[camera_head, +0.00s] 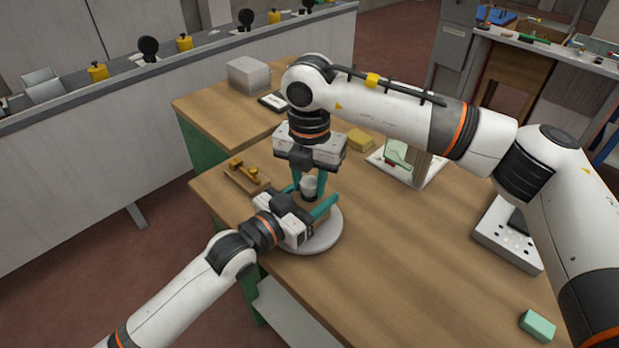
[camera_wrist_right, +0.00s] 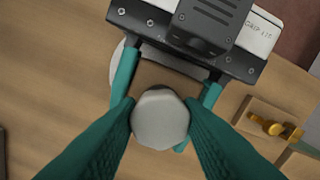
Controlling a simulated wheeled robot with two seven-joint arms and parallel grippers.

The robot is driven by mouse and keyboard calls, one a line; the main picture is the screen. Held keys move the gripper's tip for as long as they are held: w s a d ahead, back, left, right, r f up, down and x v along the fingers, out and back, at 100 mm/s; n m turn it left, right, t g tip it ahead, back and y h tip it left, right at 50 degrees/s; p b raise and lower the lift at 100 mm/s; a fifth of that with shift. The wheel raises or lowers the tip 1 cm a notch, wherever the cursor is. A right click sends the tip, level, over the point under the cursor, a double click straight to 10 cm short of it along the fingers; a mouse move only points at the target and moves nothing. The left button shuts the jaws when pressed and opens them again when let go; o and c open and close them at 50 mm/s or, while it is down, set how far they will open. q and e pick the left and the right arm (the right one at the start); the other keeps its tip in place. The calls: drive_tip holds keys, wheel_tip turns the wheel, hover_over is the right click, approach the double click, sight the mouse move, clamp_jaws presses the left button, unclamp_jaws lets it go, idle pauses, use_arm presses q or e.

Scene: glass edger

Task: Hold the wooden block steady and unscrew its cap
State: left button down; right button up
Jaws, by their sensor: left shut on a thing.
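The wooden block (camera_head: 316,213) sits over a pale round base (camera_head: 322,240) on the table, mostly hidden by my grippers. It also shows in the right wrist view (camera_wrist_right: 165,76) between my left gripper's teal fingers. My left gripper (camera_head: 309,205) is shut on the block from the front left. The pale grey faceted cap (camera_head: 309,184) stands on top of the block; the right wrist view shows it from above (camera_wrist_right: 160,121). My right gripper (camera_head: 309,182) points straight down, one finger on each side of the cap. Whether both fingers press on it is unclear.
A wooden holder with brass parts (camera_head: 245,174) lies just left of the block. A yellow block (camera_head: 360,140) and a white tray with a green piece (camera_head: 398,157) lie behind right. A perforated grey box (camera_head: 505,238) and a green block (camera_head: 537,325) are at right. The middle right tabletop is clear.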

drive_tip(key=shift+c, duration=0.6)
drive_tip(key=n, duration=0.3)
drive_tip(key=shift+n, duration=0.3)
drive_tip(key=n, duration=0.4)
drive_tip(key=shift+n, duration=0.3)
drive_tip(key=n, duration=1.6)
drive_tip(key=shift+r, duration=0.1)
drive_tip(key=n, duration=0.4)
drive_tip(key=shift+n, duration=0.3)
drive_tip(key=n, duration=0.4)
drive_tip(key=shift+r, duration=0.25)
